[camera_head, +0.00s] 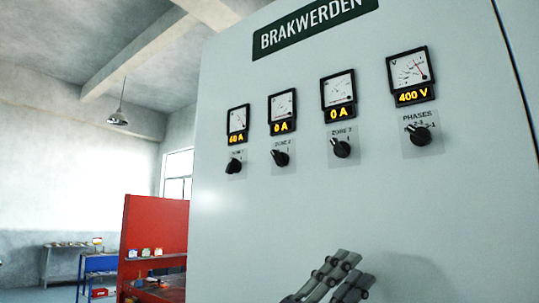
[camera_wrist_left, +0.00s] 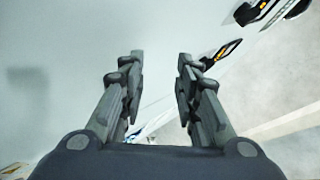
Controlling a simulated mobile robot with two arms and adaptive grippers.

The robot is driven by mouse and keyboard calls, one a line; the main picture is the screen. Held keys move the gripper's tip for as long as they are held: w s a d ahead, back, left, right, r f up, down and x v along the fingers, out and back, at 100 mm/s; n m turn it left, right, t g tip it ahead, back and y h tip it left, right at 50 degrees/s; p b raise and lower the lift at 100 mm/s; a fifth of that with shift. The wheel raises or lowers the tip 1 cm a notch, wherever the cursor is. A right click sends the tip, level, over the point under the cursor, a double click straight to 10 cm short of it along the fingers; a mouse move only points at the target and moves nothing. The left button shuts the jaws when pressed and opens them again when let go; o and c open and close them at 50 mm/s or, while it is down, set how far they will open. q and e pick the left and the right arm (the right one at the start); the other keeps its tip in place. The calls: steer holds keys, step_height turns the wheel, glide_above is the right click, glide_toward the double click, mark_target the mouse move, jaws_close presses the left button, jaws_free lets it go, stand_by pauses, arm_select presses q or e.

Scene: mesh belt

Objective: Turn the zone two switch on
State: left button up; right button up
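The grey control cabinet (camera_head: 250,220) fills the right of the head view. The zone two switch (camera_head: 281,157) is a black knob, second from the left, under a meter reading 0 A (camera_head: 282,112). The leftmost knob (camera_head: 235,164) sits under a meter reading 60 A (camera_head: 238,124). My left gripper (camera_head: 349,273) is in front of the cabinet, well below the knobs. In the left wrist view its two fingers (camera_wrist_left: 159,75) are apart with nothing between them. My right gripper is not in view.
A third knob (camera_head: 342,149) under a 0 A meter and the phases knob (camera_head: 420,134) under a 400 V meter are to the right. A red panel (camera_head: 150,225) and a blue-framed bench (camera_head: 98,266) stand at the left. The cabinet face below the knobs is bare.

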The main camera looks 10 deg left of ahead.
arm_select(q)
step_height(320, 180, up, 10)
steer(key=m+g+y, duration=0.4)
steer(key=m, duration=0.5)
steer(key=n+t+y+p, duration=0.5)
steer(key=t+y, duration=0.2)
steer(key=y, duration=0.4)
glide_toward(273, 155)
steer(key=x, duration=0.7)
steer(key=shift+r, duration=0.25)
steer(key=shift+w+d+f+p, duration=0.15)
steer(key=shift+w+d+p, duration=0.2)
steer(key=shift+w, duration=0.3)
jaws_close()
